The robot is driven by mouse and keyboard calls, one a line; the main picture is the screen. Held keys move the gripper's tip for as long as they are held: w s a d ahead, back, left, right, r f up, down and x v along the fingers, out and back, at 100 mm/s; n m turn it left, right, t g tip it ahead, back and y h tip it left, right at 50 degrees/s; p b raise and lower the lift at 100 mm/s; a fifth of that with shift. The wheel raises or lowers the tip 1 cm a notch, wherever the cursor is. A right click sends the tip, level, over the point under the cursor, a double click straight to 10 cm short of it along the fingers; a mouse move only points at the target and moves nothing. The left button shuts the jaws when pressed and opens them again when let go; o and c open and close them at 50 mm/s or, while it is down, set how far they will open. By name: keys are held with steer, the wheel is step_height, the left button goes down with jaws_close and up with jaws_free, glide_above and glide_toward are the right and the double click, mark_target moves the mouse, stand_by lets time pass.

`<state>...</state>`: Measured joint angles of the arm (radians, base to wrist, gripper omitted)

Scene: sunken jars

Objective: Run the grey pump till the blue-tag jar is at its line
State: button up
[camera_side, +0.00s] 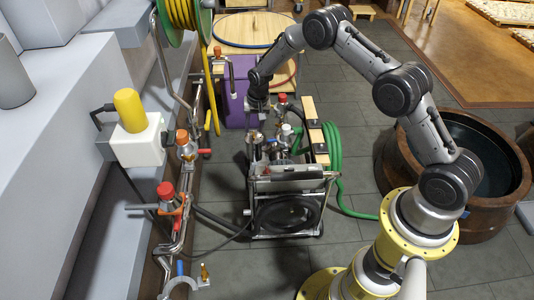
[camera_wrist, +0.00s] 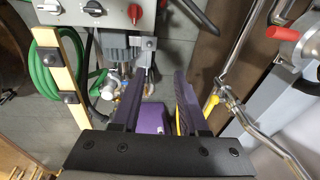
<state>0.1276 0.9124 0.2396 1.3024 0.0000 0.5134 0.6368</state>
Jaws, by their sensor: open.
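A wheeled pump unit (camera_side: 285,186) with a metal frame, a coiled black hose and a grey motor stands on the tiled floor in the middle of the side view. In the wrist view, a grey motor (camera_wrist: 116,46) sits below a pale panel with a red knob (camera_wrist: 134,12). My gripper (camera_side: 257,108) points down at the far left of this unit. Its two dark fingers (camera_wrist: 159,84) are apart, with nothing held between them. I cannot make out the blue-tag jar or its line in either view.
A pipe run with a red-capped valve (camera_side: 166,191) and an orange-capped valve (camera_side: 183,137) lies left. A white box with a yellow cylinder (camera_side: 130,110) is on the wall side. A purple box (camera_side: 240,88), green hose (camera_side: 335,160) and wooden tub (camera_side: 515,205) stand around.

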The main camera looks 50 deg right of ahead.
steer(key=g, duration=0.2)
glide_above(267, 170)
step_height(267, 170, down, 11)
steer(key=shift+r, duration=0.1)
steer(key=shift+w+f, duration=0.1)
steer(key=shift+f, duration=3.1)
steer(key=shift+f, duration=0.1)
steer(key=shift+f, duration=0.4)
jaws_close()
